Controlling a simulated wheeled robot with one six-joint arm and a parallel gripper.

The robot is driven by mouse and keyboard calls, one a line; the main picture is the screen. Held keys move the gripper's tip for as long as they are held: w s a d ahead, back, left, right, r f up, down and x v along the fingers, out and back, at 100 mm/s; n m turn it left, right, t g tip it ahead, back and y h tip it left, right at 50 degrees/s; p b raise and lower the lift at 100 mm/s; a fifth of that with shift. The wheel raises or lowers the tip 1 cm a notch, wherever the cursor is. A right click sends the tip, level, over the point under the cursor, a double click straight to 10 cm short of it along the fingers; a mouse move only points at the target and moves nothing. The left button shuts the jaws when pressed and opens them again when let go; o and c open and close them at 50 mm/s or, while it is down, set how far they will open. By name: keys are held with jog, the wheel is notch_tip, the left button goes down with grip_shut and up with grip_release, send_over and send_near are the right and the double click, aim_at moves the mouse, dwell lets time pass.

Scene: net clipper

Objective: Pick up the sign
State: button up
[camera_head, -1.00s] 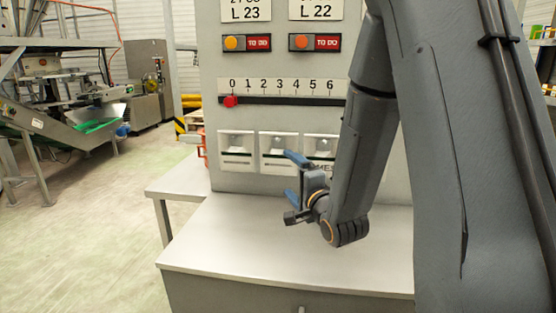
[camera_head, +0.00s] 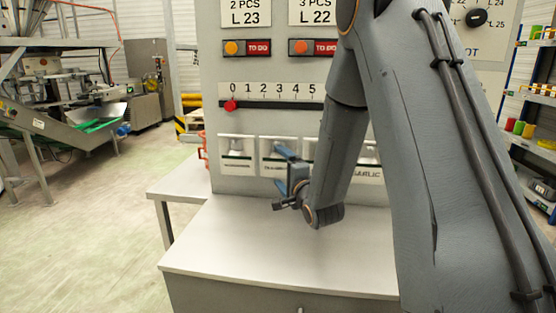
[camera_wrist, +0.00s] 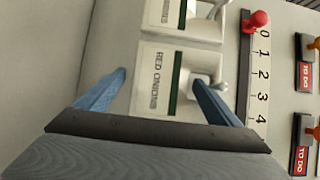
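Several small white signs with hooks hang in a row on the grey panel. The one reading RED ONIONS, a white sign (camera_wrist: 152,84) with a dark green stripe, lies between my two blue fingers in the wrist view. In the head view it seems to be the second sign from the left (camera_head: 266,146), partly covered by my fingers. My gripper (camera_head: 279,170) is open, its fingers spread one above the other in front of that sign. The wrist view also shows my gripper (camera_wrist: 158,78) open and empty. I cannot tell the remaining gap to the sign.
A neighbouring sign (camera_wrist: 168,18) hangs close beside it. A numbered scale (camera_head: 270,91) with a red slider knob (camera_head: 231,105) and TO DO buttons (camera_head: 246,47) are above. A grey table (camera_head: 230,240) stands below, its top clear. Shelves (camera_head: 535,140) stand at the right.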

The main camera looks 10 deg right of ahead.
jog(key=c, duration=1)
jog(key=shift+r, duration=0.1)
jog(key=shift+r, duration=0.5)
jog(key=shift+s+a+r+b, duration=0.1)
jog(key=shift+s+r+b, duration=0.1)
jog(key=shift+b, duration=0.1)
jog(key=s+a+p, duration=0.3)
jog(key=s+p, duration=0.1)
jog(key=s, duration=0.4)
jog(key=s+a+p, duration=0.3)
jog(key=s+p, duration=0.2)
jog(key=s, duration=0.3)
jog(key=shift+s+a, duration=0.15)
jog(key=shift+a, duration=0.2)
